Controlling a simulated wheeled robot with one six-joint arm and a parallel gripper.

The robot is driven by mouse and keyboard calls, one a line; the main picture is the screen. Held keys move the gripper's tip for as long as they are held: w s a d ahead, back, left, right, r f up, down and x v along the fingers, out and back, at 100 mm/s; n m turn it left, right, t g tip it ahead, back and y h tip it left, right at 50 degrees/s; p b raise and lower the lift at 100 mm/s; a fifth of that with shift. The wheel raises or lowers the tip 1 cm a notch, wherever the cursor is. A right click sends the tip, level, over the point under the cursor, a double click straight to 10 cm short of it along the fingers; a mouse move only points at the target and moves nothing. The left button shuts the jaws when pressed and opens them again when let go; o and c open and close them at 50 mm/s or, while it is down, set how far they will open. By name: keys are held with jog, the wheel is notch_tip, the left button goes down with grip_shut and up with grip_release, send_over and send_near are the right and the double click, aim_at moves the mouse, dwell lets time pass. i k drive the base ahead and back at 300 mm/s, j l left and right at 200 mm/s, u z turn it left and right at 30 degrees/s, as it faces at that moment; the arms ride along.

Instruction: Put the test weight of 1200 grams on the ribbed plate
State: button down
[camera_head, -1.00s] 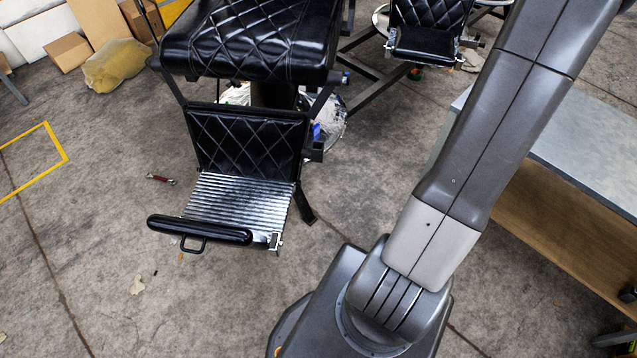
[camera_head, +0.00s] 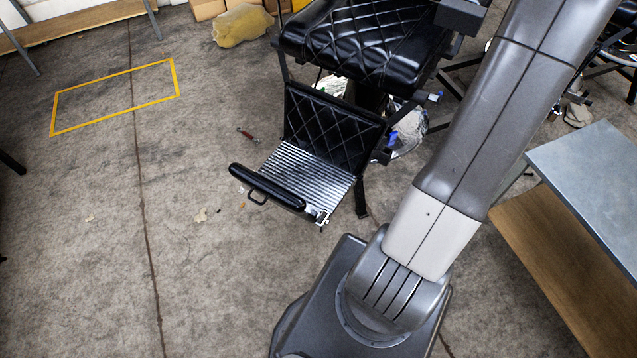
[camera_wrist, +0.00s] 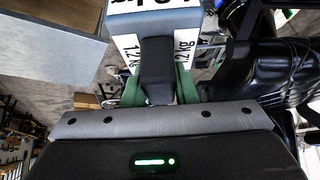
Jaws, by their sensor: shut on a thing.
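The test weight (camera_wrist: 122,24) is a grey-blue block with white labels reading 1.2 kg, in the wrist view at the top middle. My gripper (camera_wrist: 158,88) is shut on it; a dark part and green sides show between the labels. The weight's far end is cut off by the frame. The ribbed plate (camera_head: 305,178) is the silver, grooved footrest of the black barber chair in the head view. It looks bare. I cannot make out the weight in the head view.
The black chair seat (camera_head: 365,40) overhangs behind the footrest. A black padded bar (camera_head: 267,187) with a loop handle runs along the plate's front edge. A grey-topped table (camera_head: 590,175) stands at right. Open floor lies left.

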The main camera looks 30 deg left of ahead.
aim_at(303, 178)
jog(key=k+u, duration=0.1)
jog(key=u, duration=0.8)
jog(key=k+j+u, duration=0.1)
jog(key=u, duration=0.4)
jog(key=k+u, duration=0.1)
jog(key=u, duration=0.35)
jog(key=j+u, duration=0.15)
jog(key=u, duration=0.3)
jog(key=k+j, duration=0.05)
